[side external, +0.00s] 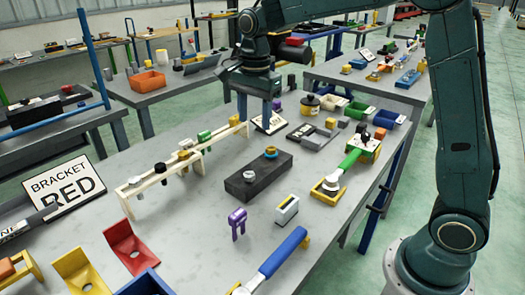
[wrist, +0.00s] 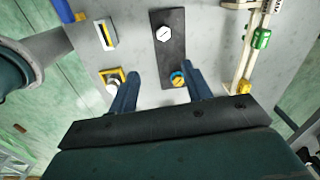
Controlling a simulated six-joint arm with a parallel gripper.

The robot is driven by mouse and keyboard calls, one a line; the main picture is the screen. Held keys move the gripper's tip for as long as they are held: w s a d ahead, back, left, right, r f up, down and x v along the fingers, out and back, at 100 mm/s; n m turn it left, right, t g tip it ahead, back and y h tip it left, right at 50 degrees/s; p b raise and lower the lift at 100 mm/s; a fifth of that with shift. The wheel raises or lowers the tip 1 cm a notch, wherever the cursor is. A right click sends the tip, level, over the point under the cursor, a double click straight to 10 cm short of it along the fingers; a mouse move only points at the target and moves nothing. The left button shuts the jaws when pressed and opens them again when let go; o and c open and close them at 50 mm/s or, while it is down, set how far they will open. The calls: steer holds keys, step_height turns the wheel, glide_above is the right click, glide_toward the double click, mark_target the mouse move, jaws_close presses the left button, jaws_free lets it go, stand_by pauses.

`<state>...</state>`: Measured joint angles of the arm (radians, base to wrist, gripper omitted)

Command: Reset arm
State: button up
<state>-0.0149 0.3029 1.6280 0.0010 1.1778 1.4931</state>
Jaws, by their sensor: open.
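My gripper (side external: 254,120) is open and empty, raised above the grey workbench (side external: 205,228) behind the dark block. In the wrist view its two blue fingers (wrist: 160,88) are spread wide apart with nothing between them. The dark block (side external: 262,182) lies on the bench with a round fitting at each end, and it also shows in the wrist view (wrist: 169,55). One fitting has a white hexagonal top (wrist: 163,33); the other is blue and orange (wrist: 178,75), close to the right finger in the picture. I cannot tell the exact height of the fingers above the bench.
A pale rail frame (side external: 160,178) with coloured parts stands left of the block. A green and yellow assembly (side external: 350,160), purple clip (side external: 238,222), white slotted piece (side external: 287,210) and blue-handled tool (side external: 283,252) lie to the right and front.

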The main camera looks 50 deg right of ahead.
steer(key=s+r+n+t, duration=0.1)
steer(key=s+r+n, duration=0.25)
steer(key=s, duration=0.35)
steer(key=s+r+n+t, duration=0.2)
steer(key=s+n, duration=0.3)
steer(key=s, duration=0.3)
steer(key=s+f+n+t, duration=0.2)
steer(key=s+n, duration=0.6)
steer(key=s, duration=0.4)
steer(key=shift+d+f, duration=0.35)
steer(key=shift+f, duration=0.1)
